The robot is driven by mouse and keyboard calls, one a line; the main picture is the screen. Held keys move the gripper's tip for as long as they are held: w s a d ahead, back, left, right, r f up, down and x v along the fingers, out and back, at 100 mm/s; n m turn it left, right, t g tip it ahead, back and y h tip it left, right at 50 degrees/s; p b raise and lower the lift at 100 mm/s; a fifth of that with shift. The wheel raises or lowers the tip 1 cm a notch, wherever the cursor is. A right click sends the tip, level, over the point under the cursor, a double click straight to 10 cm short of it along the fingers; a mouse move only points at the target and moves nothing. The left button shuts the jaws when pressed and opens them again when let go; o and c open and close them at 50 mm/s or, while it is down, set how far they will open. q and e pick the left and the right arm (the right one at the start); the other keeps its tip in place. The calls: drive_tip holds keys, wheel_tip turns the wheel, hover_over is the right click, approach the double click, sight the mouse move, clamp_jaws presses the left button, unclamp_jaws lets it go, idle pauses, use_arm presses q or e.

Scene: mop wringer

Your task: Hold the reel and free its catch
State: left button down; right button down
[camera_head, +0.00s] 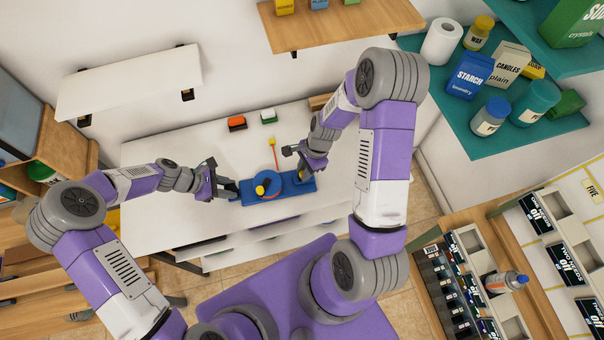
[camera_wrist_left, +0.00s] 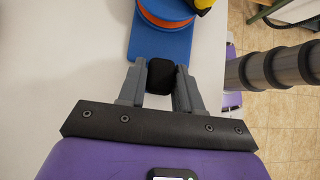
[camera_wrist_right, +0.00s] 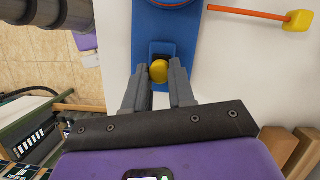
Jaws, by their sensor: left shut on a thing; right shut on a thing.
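The reel has a blue base (camera_head: 247,196) and a round drum (camera_head: 268,182) with an orange band, lying on the white table. The drum's side also shows in the left wrist view (camera_wrist_left: 160,17). A black grip (camera_wrist_left: 160,75) is at the base's left end, and my left gripper (camera_wrist_left: 159,76) is shut on it. A yellow knob (camera_wrist_right: 158,71), seemingly the catch, sits in a dark housing at the other end of the base. My right gripper (camera_wrist_right: 158,75) is shut on this knob. In the head view my left gripper (camera_head: 222,187) and right gripper (camera_head: 299,168) flank the drum.
An orange rod with a yellow end block (camera_wrist_right: 299,20) extends from the drum over the table (camera_head: 150,205).

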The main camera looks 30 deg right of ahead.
drive_tip(key=shift+s+d, duration=0.15)
drive_tip(key=shift+d, duration=0.5)
drive_tip(key=shift+s+d, duration=0.1)
drive_tip(key=shift+d, duration=0.35)
drive_tip(key=c, duration=0.9)
unclamp_jaws()
drive_tip(key=shift+o, duration=0.2)
drive_tip(key=shift+a, duration=0.1)
drive_tip(key=v, duration=1.2)
